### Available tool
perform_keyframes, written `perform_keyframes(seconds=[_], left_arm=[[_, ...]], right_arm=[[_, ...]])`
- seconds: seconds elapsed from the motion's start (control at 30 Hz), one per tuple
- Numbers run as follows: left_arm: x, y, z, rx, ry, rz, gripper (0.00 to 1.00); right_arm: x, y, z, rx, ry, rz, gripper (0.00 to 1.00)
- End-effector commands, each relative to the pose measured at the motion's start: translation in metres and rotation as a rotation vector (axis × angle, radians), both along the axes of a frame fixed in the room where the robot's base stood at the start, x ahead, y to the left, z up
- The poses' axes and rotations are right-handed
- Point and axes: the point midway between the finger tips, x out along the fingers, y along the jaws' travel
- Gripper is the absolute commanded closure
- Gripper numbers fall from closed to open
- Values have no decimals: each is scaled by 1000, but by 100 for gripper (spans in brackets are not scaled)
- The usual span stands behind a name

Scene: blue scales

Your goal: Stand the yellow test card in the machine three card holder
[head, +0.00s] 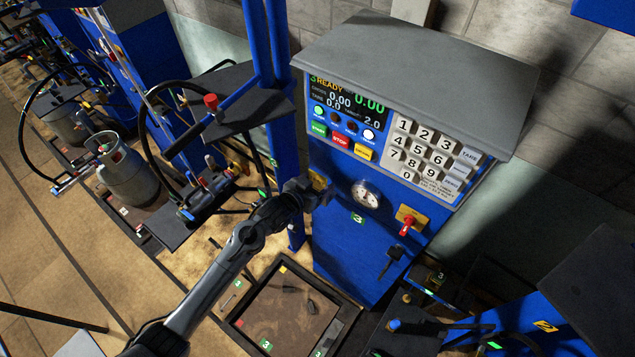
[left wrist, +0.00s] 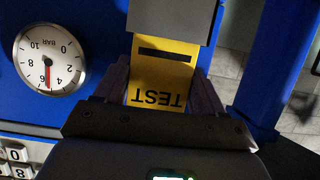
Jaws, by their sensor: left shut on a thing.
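The yellow test card (left wrist: 160,72) is between the two fingers of my left gripper (left wrist: 162,85), which is shut on it. In the left wrist view its TEST lettering appears upside down, with a dark slot beyond it. The card's far end meets a grey block (left wrist: 170,16), which looks like the card holder and hides that end. I cannot tell how deep the card sits in it. In the head view the left gripper (head: 312,190) is at the blue front of machine three (head: 345,235), left of the gauge; a little yellow card (head: 318,180) shows there. My right gripper is not in view.
The round gauge (head: 366,194) is close to the right of the gripper. A red-handled valve (head: 407,226), keypad (head: 428,155) and READY display (head: 345,103) are on the machine. A blue post (head: 268,45) stands left. A platform (head: 290,315) lies below.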

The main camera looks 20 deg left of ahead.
Motion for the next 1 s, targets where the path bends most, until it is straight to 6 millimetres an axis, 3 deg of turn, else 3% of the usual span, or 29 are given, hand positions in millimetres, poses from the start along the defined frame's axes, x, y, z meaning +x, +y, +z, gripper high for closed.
perform_keyframes(seconds=[1.0], left_arm=[[0, 0, -17, 0, -1, 0, 60]], right_arm=[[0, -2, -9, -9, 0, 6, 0]])
